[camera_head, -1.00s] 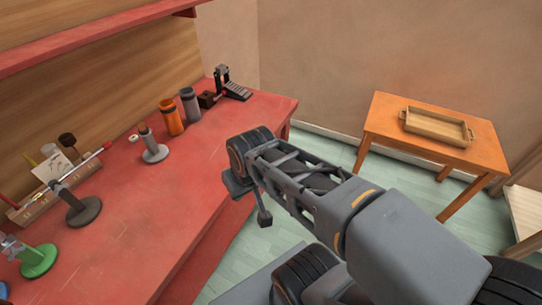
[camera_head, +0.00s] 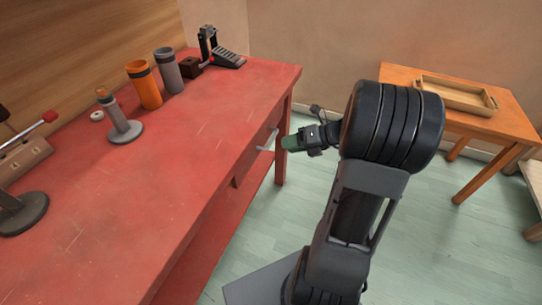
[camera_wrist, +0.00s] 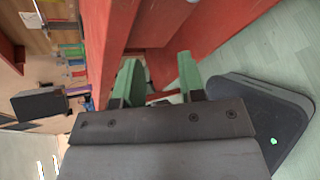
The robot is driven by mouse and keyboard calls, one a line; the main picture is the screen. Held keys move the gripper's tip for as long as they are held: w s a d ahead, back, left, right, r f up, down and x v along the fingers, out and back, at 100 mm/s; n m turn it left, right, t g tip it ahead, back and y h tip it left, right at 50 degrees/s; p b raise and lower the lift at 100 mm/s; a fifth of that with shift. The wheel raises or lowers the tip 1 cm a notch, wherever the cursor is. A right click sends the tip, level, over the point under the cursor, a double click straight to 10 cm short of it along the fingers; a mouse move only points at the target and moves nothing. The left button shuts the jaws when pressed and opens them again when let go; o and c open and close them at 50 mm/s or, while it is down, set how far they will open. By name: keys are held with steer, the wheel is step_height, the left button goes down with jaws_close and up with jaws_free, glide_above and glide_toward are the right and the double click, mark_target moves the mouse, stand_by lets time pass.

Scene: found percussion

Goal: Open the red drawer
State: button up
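The red drawer (camera_head: 250,159) is set in the front side of the red workbench (camera_head: 190,130), under its top near the far end. It looks closed, its front seen at a steep slant. A pale bar handle (camera_head: 267,141) sticks out from it. My gripper (camera_head: 285,143) is just right of the handle, its green fingertips pointing toward it. In the wrist view my gripper (camera_wrist: 160,77) has its two green fingers apart, with red woodwork beyond them. I cannot tell there whether the handle lies between the fingers.
On the bench stand an orange cylinder (camera_head: 145,86), a grey cylinder (camera_head: 168,71), a pedal device (camera_head: 220,52) and a grey stand (camera_head: 122,125). An orange table (camera_head: 500,122) with a wooden tray (camera_head: 455,94) stands at the right. Green floor between is clear.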

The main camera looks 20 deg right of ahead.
mark_target(272, 139)
steer(key=w+d+f+m+t+b, duration=0.25)
steer(key=d+f+m+t, duration=0.25)
steer(key=d+m, duration=0.3)
steer(key=shift+m, duration=0.4)
steer(key=b+x, duration=0.1)
steer(key=x, duration=0.3)
steer(key=b+x, duration=0.2)
steer(key=x, duration=0.2)
steer(key=b+x, duration=0.1)
steer(key=x, duration=0.4)
steer(key=shift+s+a, duration=0.35)
steer(key=shift+s, duration=0.05)
steer(key=shift+c, duration=0.2)
jaws_close()
